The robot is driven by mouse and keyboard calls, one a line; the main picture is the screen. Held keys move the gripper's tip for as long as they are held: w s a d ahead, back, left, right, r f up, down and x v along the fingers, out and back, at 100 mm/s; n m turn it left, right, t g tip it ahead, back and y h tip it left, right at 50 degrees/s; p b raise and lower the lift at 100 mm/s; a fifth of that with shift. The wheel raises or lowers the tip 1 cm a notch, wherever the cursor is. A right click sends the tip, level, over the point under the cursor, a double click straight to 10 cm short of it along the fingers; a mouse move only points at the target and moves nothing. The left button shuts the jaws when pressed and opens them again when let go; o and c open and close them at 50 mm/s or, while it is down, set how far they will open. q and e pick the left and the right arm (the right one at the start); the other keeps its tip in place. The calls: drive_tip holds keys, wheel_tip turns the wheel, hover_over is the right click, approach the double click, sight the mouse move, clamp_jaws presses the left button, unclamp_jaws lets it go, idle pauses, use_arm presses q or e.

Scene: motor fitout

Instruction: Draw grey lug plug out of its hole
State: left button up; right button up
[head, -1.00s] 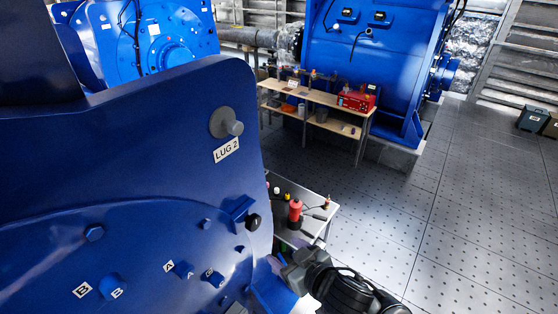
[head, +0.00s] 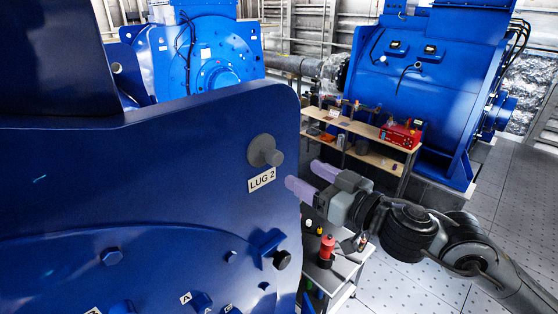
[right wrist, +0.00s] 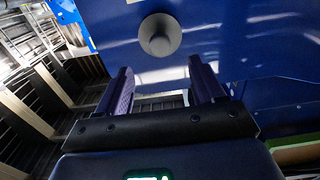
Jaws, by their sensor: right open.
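The grey lug plug (head: 265,151) sits in its hole in the blue motor housing (head: 180,190), its round flange against the wall and its knob sticking out to the right. The "LUG 2" label (head: 262,180) is just below it. My right gripper (head: 306,178) is open and empty, with its pale fingers pointing left, to the right of and slightly below the plug. In the right wrist view the plug (right wrist: 160,35) is ahead of and centred between the open fingers (right wrist: 158,80), not touching them. My left gripper is not in view.
A small bench with a red bottle (head: 327,250) stands below my right arm. A wooden shelf table with a red toolbox (head: 400,135) stands behind, before another blue motor (head: 430,70). Open perforated floor (head: 390,285) lies at lower right.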

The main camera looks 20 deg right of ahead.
sight(279, 160)
drive_tip(key=x, duration=0.8)
drive_tip(key=shift+w+a, duration=0.15)
drive_tip(key=shift+w, duration=0.15)
drive_tip(key=shift+x, duration=0.95)
drive_tip(key=shift+c, duration=0.3)
clamp_jaws()
